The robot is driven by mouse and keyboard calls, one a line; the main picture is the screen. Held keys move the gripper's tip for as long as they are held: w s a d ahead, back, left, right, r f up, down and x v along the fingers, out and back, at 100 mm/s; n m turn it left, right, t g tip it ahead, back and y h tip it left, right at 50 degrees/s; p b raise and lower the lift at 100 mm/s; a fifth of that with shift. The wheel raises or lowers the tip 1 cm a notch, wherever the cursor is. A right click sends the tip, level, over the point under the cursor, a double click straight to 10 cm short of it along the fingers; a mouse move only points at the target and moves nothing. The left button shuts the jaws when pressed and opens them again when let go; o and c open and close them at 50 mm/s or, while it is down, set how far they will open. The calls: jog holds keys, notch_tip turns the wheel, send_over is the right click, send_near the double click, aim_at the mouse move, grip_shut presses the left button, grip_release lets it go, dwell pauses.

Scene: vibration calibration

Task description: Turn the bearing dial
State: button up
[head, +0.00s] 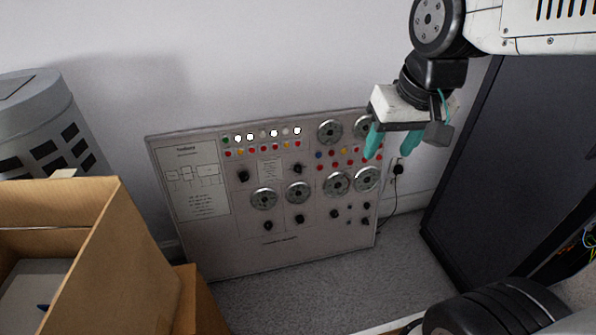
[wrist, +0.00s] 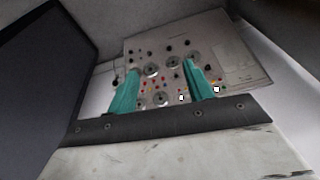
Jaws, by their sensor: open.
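A grey control panel (head: 230,235) leans against the wall in the head view. It carries several round metal dials, black knobs, coloured buttons and small lights; which dial is the bearing dial cannot be read. One lower dial (head: 263,199) sits left of another dial (head: 298,192). My gripper (head: 374,142) has teal fingers that are open and empty. It hangs in front of the panel's upper right corner and partly hides a dial there. In the wrist view the panel (wrist: 235,50) appears upside down beyond the open fingers, apart from them.
An open cardboard box (head: 118,255) stands at the lower left, with a grey bin (head: 45,115) behind it. A dark cabinet (head: 500,150) stands at the right. A plug (head: 398,169) with a cable is on the wall right of the panel. Carpet (head: 300,295) before the panel is clear.

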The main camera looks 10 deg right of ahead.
jog(key=w+a+f+m+t, duration=0.1)
jog(key=w, duration=0.8)
jog(key=w+a+f+m+t, duration=0.1)
jog(key=w+f+t, duration=0.1)
jog(key=w, duration=0.6)
jog(key=m+t+h, duration=0.3)
jog(key=m+t, duration=0.4)
jog(key=t, duration=0.2)
send_over(299, 171)
jog(key=s+a, duration=0.2)
jog(key=s, duration=0.2)
notch_tip(299, 171, down, 37)
jog(key=s+f+m+t, duration=0.1)
jog(key=s+f+t, duration=0.25)
jog(key=f, duration=0.75)
jog(key=shift+g+h, duration=0.4)
jog(key=shift+g, duration=0.05)
jog(key=shift+w+d+r, duration=0.1)
jog(key=shift+w+d, duration=0.2)
jog(key=shift+w, duration=0.75)
jog(key=shift+w+d, duration=0.35)
jog(key=shift+w, duration=0.7)
jog(key=shift+w+d+r, duration=0.1)
jog(key=shift+w+d, duration=0.2)
jog(key=shift+w, duration=0.75)
jog(key=c, duration=1)
